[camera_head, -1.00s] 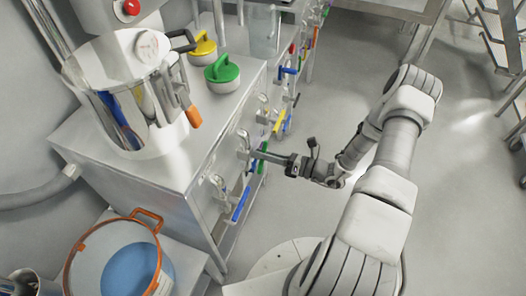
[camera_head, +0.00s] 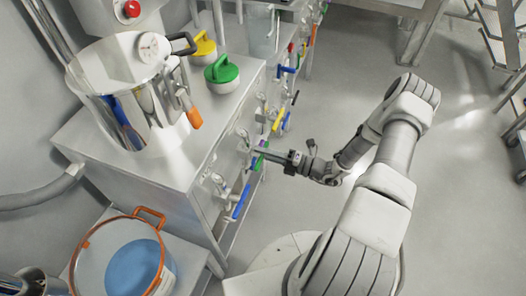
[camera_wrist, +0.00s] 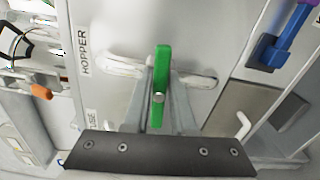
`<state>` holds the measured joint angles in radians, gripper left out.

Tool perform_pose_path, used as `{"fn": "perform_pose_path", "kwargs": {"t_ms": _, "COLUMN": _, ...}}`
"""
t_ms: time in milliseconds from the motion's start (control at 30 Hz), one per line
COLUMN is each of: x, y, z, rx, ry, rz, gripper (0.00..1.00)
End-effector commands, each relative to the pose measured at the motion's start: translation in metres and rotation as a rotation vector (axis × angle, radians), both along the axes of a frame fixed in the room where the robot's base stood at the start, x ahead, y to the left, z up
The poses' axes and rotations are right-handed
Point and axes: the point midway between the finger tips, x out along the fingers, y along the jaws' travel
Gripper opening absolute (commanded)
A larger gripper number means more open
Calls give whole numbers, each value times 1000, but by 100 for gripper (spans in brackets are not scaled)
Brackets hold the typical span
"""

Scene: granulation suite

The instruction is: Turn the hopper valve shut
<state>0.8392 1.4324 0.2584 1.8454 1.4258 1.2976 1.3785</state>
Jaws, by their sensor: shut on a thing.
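The hopper valve has a green lever handle (camera_wrist: 160,88), beside the label HOPPER (camera_wrist: 84,50) on the steel panel in the wrist view. The handle stands upright in that view, with a round pin near its middle. In the head view the green handle (camera_head: 257,161) shows on the cabinet's side, partly covered by my gripper. My gripper (camera_head: 263,153) reaches it from the right. In the wrist view my gripper (camera_wrist: 160,100) has a finger on each side of the handle and is shut on it.
Other valves line the same panel, with a blue handle (camera_head: 241,202) nearer and a yellow handle (camera_head: 278,119) farther along. A purple-blue handle (camera_wrist: 287,40) shows in the wrist view. A steel vessel (camera_head: 117,85) stands on the cabinet. The floor (camera_head: 330,105) beyond my arm is clear.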

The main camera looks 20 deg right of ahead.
Motion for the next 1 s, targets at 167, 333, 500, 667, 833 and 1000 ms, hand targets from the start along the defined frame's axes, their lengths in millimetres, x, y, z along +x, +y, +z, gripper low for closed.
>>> {"fn": "perform_pose_path", "kwargs": {"t_ms": 167, "x": -1, "y": 0, "z": -2, "rx": 41, "ry": 60, "rz": 1, "gripper": 0}}
{"fn": "perform_pose_path", "kwargs": {"t_ms": 333, "x": -1, "y": 0, "z": -2, "rx": 63, "ry": 90, "rz": 1, "gripper": 0}}
{"fn": "perform_pose_path", "kwargs": {"t_ms": 500, "x": -1, "y": 0, "z": -2, "rx": 69, "ry": 99, "rz": 2, "gripper": 0}}
{"fn": "perform_pose_path", "kwargs": {"t_ms": 667, "x": -1, "y": 0, "z": -2, "rx": 69, "ry": 99, "rz": 2, "gripper": 0}}
{"fn": "perform_pose_path", "kwargs": {"t_ms": 833, "x": -1, "y": 0, "z": -2, "rx": 69, "ry": 99, "rz": 2, "gripper": 27}}
{"fn": "perform_pose_path", "kwargs": {"t_ms": 1000, "x": -1, "y": 0, "z": -2, "rx": 70, "ry": 98, "rz": 1, "gripper": 52}}
